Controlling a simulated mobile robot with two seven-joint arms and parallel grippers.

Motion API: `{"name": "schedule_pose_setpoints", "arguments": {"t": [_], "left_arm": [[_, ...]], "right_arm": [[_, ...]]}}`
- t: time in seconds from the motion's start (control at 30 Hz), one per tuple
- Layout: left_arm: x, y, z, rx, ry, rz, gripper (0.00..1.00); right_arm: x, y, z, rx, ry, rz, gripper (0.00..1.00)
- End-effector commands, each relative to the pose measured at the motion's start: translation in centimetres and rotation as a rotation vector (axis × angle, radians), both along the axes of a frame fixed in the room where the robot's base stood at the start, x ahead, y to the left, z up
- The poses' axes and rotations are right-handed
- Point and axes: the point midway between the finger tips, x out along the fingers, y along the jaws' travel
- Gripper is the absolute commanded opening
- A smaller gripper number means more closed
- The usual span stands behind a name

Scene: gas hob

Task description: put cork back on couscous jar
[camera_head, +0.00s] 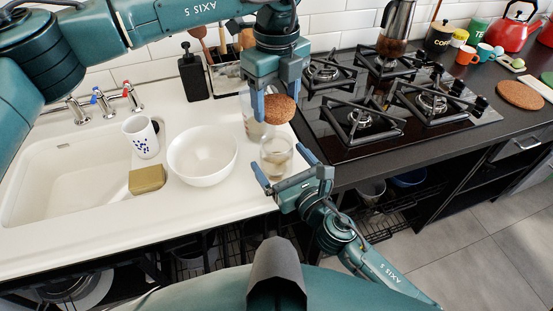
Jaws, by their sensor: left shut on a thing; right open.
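My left gripper (277,99) points down and is shut on a round brown cork (280,109), held above the counter. A clear glass jar (276,148) with pale contents stands upright below and slightly in front of the cork, with no lid visible on it. The cork appears apart from this jar. My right gripper (278,158) is open, with one finger on each side of the jar's near part; I cannot tell whether they touch it. A second glass container (251,122) stands behind, partly hidden by my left gripper's finger and the cork.
A white bowl (202,156), a sponge (147,179) and a spotted mug (142,137) stand to the left by the sink (60,185). The black gas hob (365,140) lies close on the right. A dark bottle (192,74) and utensil holder (226,72) stand behind.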

Motion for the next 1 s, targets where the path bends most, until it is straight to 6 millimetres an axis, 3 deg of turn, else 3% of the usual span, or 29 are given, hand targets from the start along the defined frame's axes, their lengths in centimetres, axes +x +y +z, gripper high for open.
{"name": "schedule_pose_setpoints", "arguments": {"t": [0.2, 0.53, 1.0], "left_arm": [[0.0, 0.0, 0.0, 0.0, 0.0, 0.0, 0.42], [0.0, 0.0, 0.0, 0.0, 0.0, 0.0, 0.42], [0.0, 0.0, 0.0, 0.0, 0.0, 0.0, 0.42]], "right_arm": [[1.6, 1.0, 0.0, 0.002, 0.001, 0.0, 0.93], [1.8, 1.1, 0.0, 0.001, 0.002, 0.001, 0.93], [1.8, 1.0, 0.0, 0.001, 0.002, 0.001, 0.56]]}}
